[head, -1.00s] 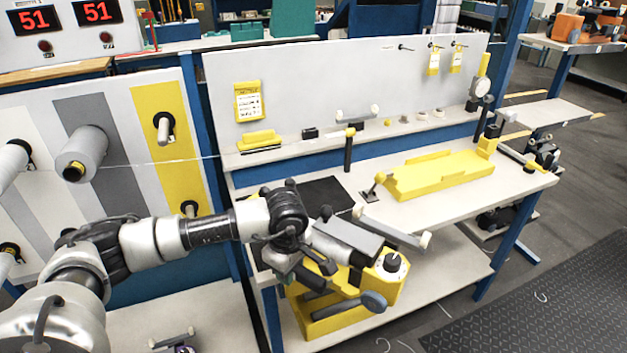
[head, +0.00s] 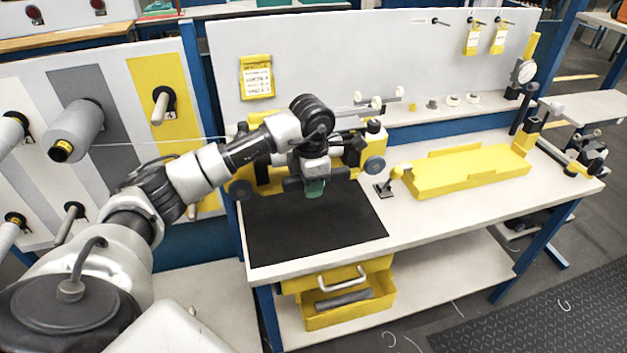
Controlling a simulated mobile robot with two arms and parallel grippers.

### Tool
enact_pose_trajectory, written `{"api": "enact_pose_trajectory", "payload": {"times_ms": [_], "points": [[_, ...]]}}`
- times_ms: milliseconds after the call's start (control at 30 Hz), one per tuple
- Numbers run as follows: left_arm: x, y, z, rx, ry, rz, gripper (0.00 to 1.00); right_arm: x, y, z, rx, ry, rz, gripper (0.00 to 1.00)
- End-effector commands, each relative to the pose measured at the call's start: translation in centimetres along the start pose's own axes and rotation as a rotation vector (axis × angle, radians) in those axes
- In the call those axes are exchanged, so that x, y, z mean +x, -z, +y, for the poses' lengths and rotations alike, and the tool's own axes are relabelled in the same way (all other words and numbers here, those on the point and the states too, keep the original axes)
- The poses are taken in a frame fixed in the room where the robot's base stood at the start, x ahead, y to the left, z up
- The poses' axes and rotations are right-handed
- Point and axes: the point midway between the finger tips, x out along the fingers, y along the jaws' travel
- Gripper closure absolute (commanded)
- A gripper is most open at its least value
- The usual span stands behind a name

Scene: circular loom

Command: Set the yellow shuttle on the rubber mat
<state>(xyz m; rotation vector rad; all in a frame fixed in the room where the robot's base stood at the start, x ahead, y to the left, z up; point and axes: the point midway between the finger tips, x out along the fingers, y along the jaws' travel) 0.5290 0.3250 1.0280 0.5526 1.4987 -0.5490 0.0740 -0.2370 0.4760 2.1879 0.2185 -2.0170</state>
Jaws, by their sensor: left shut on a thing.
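The yellow shuttle (head: 270,178) with dark round wheels is in my left gripper (head: 314,184), which is shut on it. The gripper and wrist hide its middle. The shuttle is over the back part of the black rubber mat (head: 310,232); I cannot tell whether it touches the mat. The mat lies flat at the left end of the workbench, and its front part is bare. My right gripper is not in view.
A yellow fixture (head: 470,172) with a small dark-based lever stands to the right of the mat. An open yellow drawer (head: 350,318) holding a grey roll is below the bench. A white backboard (head: 360,60) and a ledge with small parts rise behind.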

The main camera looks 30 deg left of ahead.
Motion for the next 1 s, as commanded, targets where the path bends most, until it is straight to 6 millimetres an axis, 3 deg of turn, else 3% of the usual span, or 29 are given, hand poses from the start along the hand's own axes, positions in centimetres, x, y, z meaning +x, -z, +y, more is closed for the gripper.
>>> {"api": "enact_pose_trajectory", "payload": {"times_ms": [700, 1000], "points": [[7.4, 0.0, 0.0, 0.001, -0.004, -0.004, 1.0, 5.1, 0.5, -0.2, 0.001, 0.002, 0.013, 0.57], [7.0, -0.1, -0.1, 0.001, -0.006, -0.005, 1.0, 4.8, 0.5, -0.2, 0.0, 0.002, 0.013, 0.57]]}}
